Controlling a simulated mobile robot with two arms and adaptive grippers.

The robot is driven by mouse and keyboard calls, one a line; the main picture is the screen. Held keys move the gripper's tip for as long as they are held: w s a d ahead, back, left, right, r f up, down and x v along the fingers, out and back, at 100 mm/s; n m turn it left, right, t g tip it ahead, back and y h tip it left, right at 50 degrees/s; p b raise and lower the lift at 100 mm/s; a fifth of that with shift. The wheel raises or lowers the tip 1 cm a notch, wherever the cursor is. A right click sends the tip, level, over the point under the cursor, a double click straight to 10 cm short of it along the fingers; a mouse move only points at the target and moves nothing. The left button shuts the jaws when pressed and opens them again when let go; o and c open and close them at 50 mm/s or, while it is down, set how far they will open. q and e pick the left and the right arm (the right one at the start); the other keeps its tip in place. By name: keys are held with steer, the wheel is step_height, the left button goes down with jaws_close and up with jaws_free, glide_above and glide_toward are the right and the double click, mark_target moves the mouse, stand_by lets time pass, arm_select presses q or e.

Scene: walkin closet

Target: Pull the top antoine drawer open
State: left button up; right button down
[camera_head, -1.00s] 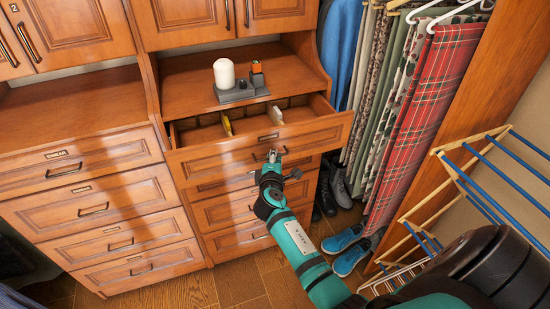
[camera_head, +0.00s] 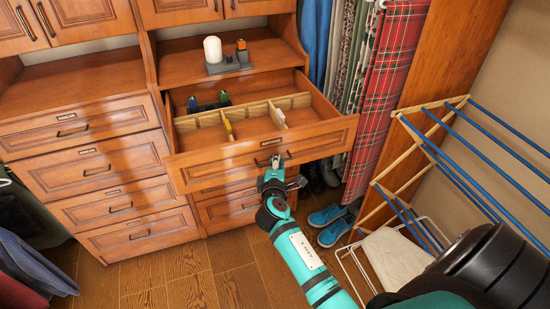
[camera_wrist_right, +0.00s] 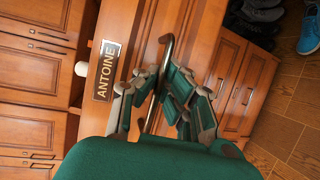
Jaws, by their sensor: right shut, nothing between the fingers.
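The top antoine drawer (camera_head: 325,138) is pulled well out of the middle cabinet, showing its wooden dividers and a few small items. Its label (camera_wrist_right: 106,70) reads ANTOINE in the right wrist view. The dark bar handle (camera_wrist_right: 167,52) runs between the finger assemblies in that view. My right gripper (camera_head: 272,168) is at the handle, in front of the drawer face; it also shows in the right wrist view (camera_wrist_right: 160,98). It is shut with nothing gripped, and the exact finger contact with the handle is unclear. My left gripper is out of view.
A white candle (camera_head: 213,50) on a grey stand sits on the shelf above the drawer. More closed drawers (camera_head: 90,170) stand at left. Hanging clothes (camera_head: 385,90), blue shoes (camera_head: 328,215) and a drying rack (camera_head: 440,150) are at right. Wooden floor (camera_head: 190,285) lies below.

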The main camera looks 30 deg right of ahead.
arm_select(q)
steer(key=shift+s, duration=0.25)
arm_select(e)
steer(key=shift+s+r, duration=0.15)
steer(key=shift+s, duration=0.35)
steer(key=c, duration=2)
jaws_free()
steer(key=shift+o, duration=1.4)
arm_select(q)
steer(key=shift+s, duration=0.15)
arm_select(e)
steer(key=v, duration=1.2)
steer(key=shift+a, duration=0.1)
